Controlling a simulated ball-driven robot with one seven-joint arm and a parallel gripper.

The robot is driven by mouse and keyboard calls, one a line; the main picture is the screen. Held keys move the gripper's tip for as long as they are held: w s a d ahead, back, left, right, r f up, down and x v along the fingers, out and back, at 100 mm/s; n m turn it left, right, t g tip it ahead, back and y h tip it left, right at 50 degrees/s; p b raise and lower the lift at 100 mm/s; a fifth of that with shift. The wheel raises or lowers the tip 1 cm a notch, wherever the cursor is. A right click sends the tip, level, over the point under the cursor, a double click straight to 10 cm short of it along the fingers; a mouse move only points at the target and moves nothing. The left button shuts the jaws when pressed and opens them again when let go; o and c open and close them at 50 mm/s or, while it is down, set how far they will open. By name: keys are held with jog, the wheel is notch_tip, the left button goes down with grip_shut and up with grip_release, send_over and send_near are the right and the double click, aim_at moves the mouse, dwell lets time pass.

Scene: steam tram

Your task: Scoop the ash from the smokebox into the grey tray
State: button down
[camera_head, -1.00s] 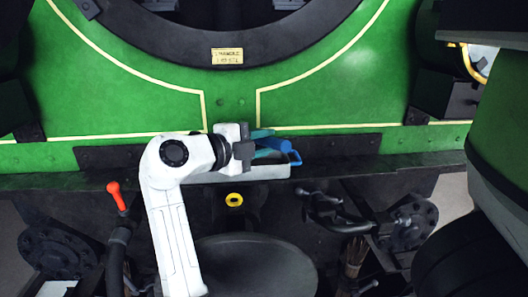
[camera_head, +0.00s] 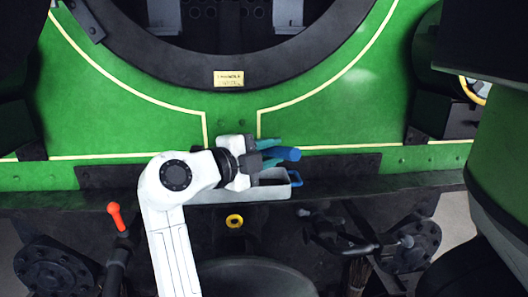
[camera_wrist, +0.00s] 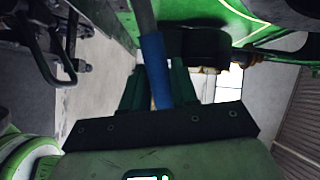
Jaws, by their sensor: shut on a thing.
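My gripper (camera_head: 262,152) is at the front ledge of the green engine, its teal fingers shut on a tool with a blue handle (camera_head: 287,154). The blue handle also shows between the fingers in the wrist view (camera_wrist: 154,66), with a grey shaft running up from it. The tool's far end is not clear to see. I cannot make out ash.
A small plate (camera_head: 228,78) sits on the smokebox ring. A red-handled lever (camera_head: 116,215) stands at the left of the ledge. Black pipework (camera_head: 345,235) and a round buffer (camera_head: 255,278) lie below. The right part of the ledge is clear.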

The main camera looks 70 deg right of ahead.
aim_at(291, 151)
jog(key=shift+s+a+r, duration=0.65)
jog(key=shift+s+a, duration=0.2)
jog(key=shift+s+a+r, duration=0.6)
jog(key=shift+s+a, duration=0.25)
jog(key=shift+s+a+r, duration=0.65)
jog(key=shift+s+a, duration=0.2)
dwell(0.5)
